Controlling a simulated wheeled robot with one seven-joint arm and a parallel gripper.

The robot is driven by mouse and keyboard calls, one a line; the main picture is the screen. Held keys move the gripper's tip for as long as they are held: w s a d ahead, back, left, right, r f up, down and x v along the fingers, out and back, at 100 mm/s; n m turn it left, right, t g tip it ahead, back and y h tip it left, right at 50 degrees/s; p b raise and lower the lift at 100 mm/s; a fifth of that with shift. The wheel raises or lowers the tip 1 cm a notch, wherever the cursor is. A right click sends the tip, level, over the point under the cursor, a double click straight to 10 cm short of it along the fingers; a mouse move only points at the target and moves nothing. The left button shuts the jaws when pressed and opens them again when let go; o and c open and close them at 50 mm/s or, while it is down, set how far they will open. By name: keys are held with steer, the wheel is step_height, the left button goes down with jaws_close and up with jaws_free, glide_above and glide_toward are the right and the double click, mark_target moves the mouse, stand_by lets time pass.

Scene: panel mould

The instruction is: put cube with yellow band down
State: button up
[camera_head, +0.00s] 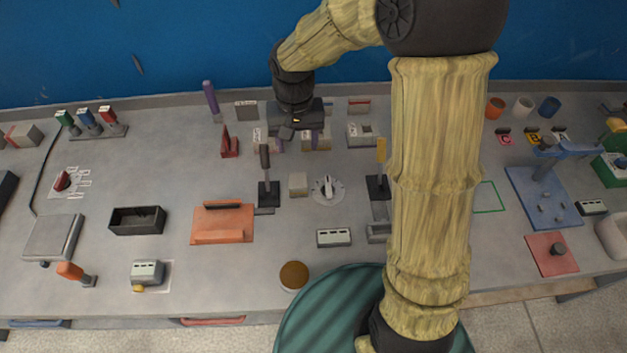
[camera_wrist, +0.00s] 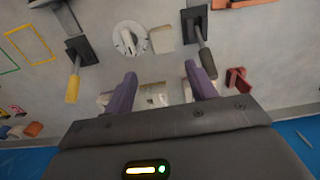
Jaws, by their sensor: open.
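My gripper (camera_head: 298,143) is open over the back middle of the bench, its purple fingers pointing down. In the wrist view its fingers (camera_wrist: 162,74) stand apart with nothing held between them. A small pale box with an opening (camera_wrist: 152,96) shows between and beyond the fingers; it also shows in the head view (camera_head: 318,143). A plain pale block (camera_head: 298,184) sits on the bench left of a round dial, and it shows in the wrist view (camera_wrist: 162,40). I see no yellow band on either, so I cannot tell which is the banded cube.
A black-handled lever (camera_head: 265,160) and a yellow-handled lever (camera_head: 381,157) stand either side of the dial (camera_head: 327,190). A red wedge-shaped part (camera_head: 229,143) is left of my gripper. An orange tray (camera_head: 222,222) lies front left. My arm hides part of the bench to the right.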

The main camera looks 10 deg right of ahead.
mark_target(297, 180)
steer(key=shift+w, duration=0.35)
step_height(297, 180, down, 12)
steer(key=shift+f+p, duration=0.1)
steer(key=shift+p, duration=0.35)
steer(key=shift+f, duration=0.1)
steer(key=shift+a+f+p, duration=0.15)
steer(key=shift+f+p, duration=0.15)
steer(key=shift+f, duration=0.95)
steer(key=shift+a+f+p, duration=0.1)
steer(key=shift+f+p, duration=0.15)
steer(key=shift+f, duration=1)
